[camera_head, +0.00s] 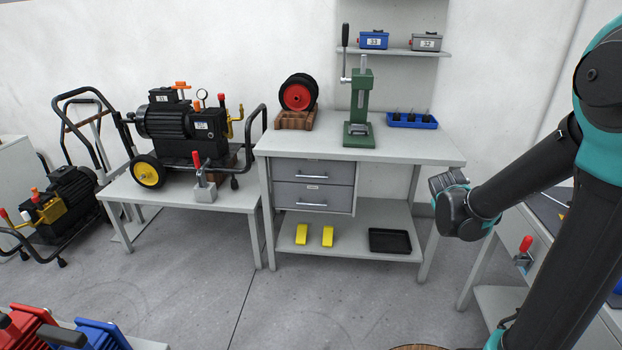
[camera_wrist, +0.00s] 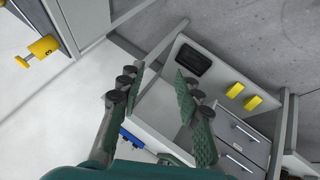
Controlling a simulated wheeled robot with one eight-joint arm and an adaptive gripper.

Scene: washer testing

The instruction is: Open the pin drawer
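Two grey drawers sit one above the other under the left side of the workbench (camera_head: 410,148), an upper drawer (camera_head: 300,170) and a lower drawer (camera_head: 300,195). Both look shut and have a metal bar handle. Their small labels are too small to read, so I cannot tell which is the pin drawer. The drawers also show tilted at the lower right of the wrist view, with one front (camera_wrist: 240,124) nearer the shelf. My gripper (camera_wrist: 158,82) is open and empty, its two fingers spread. In the head view it is right of the workbench, apart from the drawers.
The lower shelf (camera_head: 350,240) holds two yellow blocks (camera_head: 302,234) (camera_head: 327,236) and a black tray (camera_head: 390,241). A green press (camera_head: 360,110) and blue tray (camera_head: 412,121) stand on top. A pump table (camera_head: 225,198) is close at left. The floor in front is clear.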

